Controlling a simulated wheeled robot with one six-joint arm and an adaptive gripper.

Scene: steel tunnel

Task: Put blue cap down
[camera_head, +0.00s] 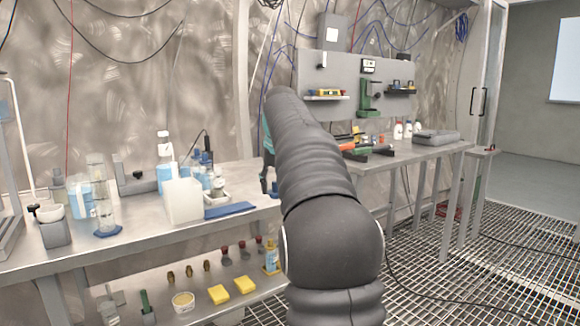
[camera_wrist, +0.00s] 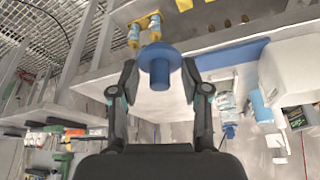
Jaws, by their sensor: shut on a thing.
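The blue cap (camera_wrist: 160,65) has a wide round flange and a narrower stem. In the wrist view it sits between the two fingertips of my gripper (camera_wrist: 160,78), which is shut on it. Pale bench top shows behind it. In the head view my gripper (camera_head: 269,182) shows only partly at the left edge of my arm, with a bit of blue beside it at the bench's front right. My arm hides the rest, and I cannot tell whether the cap touches the bench.
The steel bench (camera_head: 130,240) holds a blue mat (camera_head: 230,210), a white open box (camera_head: 183,201), a graduated cylinder (camera_head: 103,205) and several bottles. Yellow sponges (camera_head: 219,294) and small bottles stand on the lower shelf. Another bench (camera_head: 425,150) stands at the right.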

